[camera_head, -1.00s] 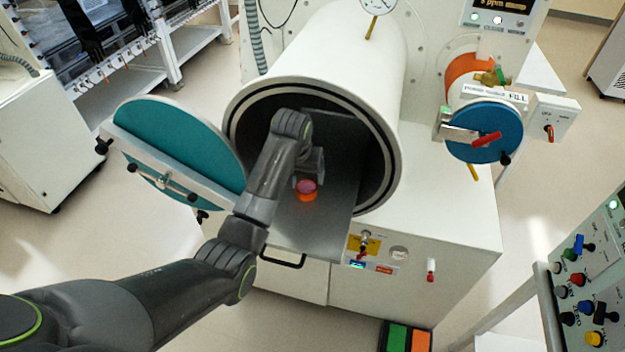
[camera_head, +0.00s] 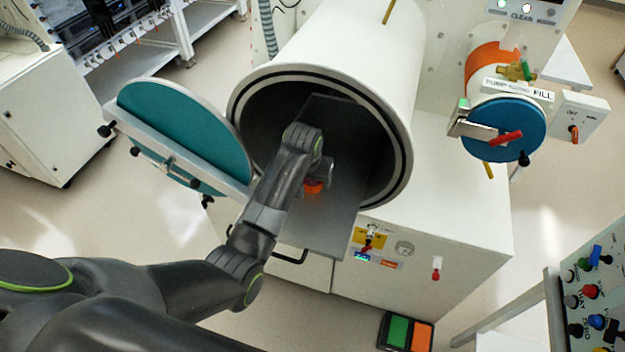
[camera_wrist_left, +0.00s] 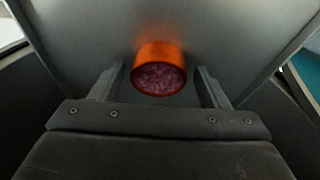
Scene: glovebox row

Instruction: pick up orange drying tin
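The orange drying tin (camera_head: 313,187) stands on the grey sliding tray (camera_head: 335,215) at the mouth of the large white chamber. The left wrist view shows the tin (camera_wrist_left: 158,70) with a dark pinkish, grainy top. My left gripper (camera_wrist_left: 160,85) is open, with one finger on each side of the tin. I see gaps between both fingers and the tin. In the head view my left wrist (camera_head: 305,150) hides much of the gripper and part of the tin. My right gripper is not in view.
The chamber's round rim (camera_head: 402,150) surrounds the tray's inner part. Its open teal door (camera_head: 185,130) hangs close to the left of my arm. A smaller blue port door (camera_head: 518,131) is at the right. A control panel (camera_head: 595,295) stands at the lower right.

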